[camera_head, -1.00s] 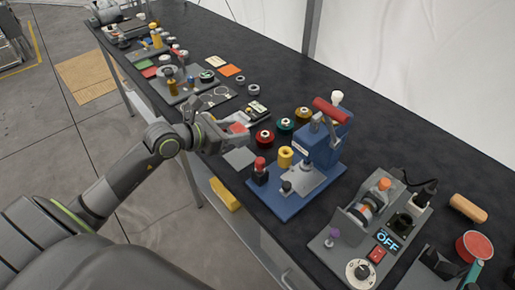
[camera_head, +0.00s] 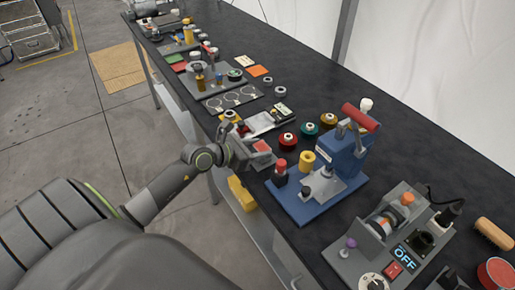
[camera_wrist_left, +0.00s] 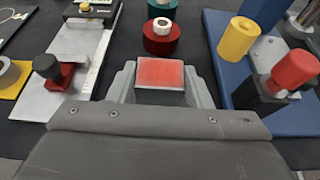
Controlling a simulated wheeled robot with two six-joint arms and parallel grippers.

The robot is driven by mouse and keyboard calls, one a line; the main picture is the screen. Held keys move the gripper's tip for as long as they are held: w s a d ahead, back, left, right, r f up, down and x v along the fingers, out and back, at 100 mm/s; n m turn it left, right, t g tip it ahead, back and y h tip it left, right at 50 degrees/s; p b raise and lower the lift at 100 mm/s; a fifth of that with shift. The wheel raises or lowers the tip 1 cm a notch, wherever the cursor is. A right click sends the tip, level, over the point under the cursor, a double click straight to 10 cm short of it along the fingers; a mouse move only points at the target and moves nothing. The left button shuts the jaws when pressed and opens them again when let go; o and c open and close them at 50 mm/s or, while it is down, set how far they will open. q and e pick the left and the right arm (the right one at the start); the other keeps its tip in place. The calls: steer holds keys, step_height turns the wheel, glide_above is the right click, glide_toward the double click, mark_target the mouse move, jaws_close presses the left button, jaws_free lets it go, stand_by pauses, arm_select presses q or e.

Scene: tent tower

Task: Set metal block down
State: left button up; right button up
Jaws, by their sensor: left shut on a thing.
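The metal block is a small grey block with a flat red top (camera_wrist_left: 160,74), held between the two fingers of my left gripper (camera_wrist_left: 160,88) in the left wrist view. In the head view the left gripper (camera_head: 258,152) is over the bench's front edge, left of the blue press. The block's red top shows there too (camera_head: 262,146). The gripper is shut on the block. Whether the block's underside touches the bench is hidden. My right gripper is not in view.
The blue press (camera_head: 312,200) with its red-topped black post (camera_head: 281,168) stands right of the gripper. Red (camera_head: 287,141) and teal (camera_head: 309,131) spools stand behind. A silver plate with a red-and-black stamp (camera_wrist_left: 56,72) lies left. Some dark bench top around the gripper is bare.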

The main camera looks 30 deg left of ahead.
arm_select(q)
steer(key=shift+r, duration=0.1)
steer(key=o, duration=1.2)
steer(key=shift+o, duration=0.2)
steer(key=shift+s, duration=0.1)
steer(key=v, duration=1.2)
steer(key=shift+p, duration=0.4)
steer(key=shift+a, duration=0.1)
